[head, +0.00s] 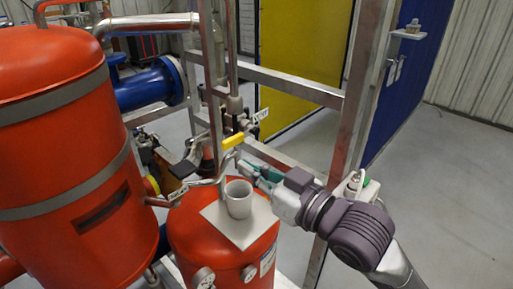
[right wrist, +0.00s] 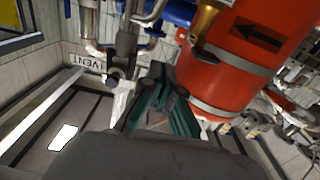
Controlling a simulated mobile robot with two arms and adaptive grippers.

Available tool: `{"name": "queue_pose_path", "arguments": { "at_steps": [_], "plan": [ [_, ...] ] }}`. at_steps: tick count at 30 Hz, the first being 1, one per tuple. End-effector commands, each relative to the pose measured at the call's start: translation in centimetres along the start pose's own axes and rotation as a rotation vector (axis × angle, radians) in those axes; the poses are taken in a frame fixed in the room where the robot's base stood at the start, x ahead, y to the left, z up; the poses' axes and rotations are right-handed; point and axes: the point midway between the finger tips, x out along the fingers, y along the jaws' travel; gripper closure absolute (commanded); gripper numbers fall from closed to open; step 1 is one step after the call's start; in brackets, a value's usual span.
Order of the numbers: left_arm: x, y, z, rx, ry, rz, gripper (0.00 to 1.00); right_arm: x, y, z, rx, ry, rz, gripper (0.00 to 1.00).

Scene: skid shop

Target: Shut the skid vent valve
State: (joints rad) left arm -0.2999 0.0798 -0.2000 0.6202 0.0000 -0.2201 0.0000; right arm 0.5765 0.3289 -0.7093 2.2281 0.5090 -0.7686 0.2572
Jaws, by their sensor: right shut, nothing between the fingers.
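The vent valve's yellow lever (head: 232,141) sits on the thin upright pipework in the middle of the head view. A white tag (head: 262,114) is just above and right of it; in the right wrist view the tag (right wrist: 88,63) reads VENT. My right gripper (head: 246,168), with green fingers, is shut and empty. It is just below and right of the lever, and I cannot tell whether it touches any pipe. The gripper (right wrist: 160,75) also shows in the right wrist view, where I cannot clearly make out the lever. My left gripper is not in view.
A grey cup (head: 238,199) stands on a pale plate (head: 236,227) atop the small red tank (head: 190,248), close below my right gripper. A large red tank (head: 62,130) fills the left. A metal frame post (head: 349,110) stands behind my right arm. Floor is clear at right.

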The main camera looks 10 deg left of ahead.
Motion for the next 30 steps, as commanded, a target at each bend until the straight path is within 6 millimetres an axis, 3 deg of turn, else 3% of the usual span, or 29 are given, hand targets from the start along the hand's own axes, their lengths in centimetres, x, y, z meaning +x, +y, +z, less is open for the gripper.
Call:
{"name": "queue_pose_path", "arguments": {
  "at_steps": [21, 30],
  "plan": [
    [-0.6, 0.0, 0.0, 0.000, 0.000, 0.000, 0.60, -7.0, 0.1, 0.1, 0.000, -0.002, 0.001, 1.00],
    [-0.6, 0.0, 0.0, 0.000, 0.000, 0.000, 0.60, -7.7, 0.0, -0.1, 0.000, 0.000, 0.000, 1.00]
  ]
}}
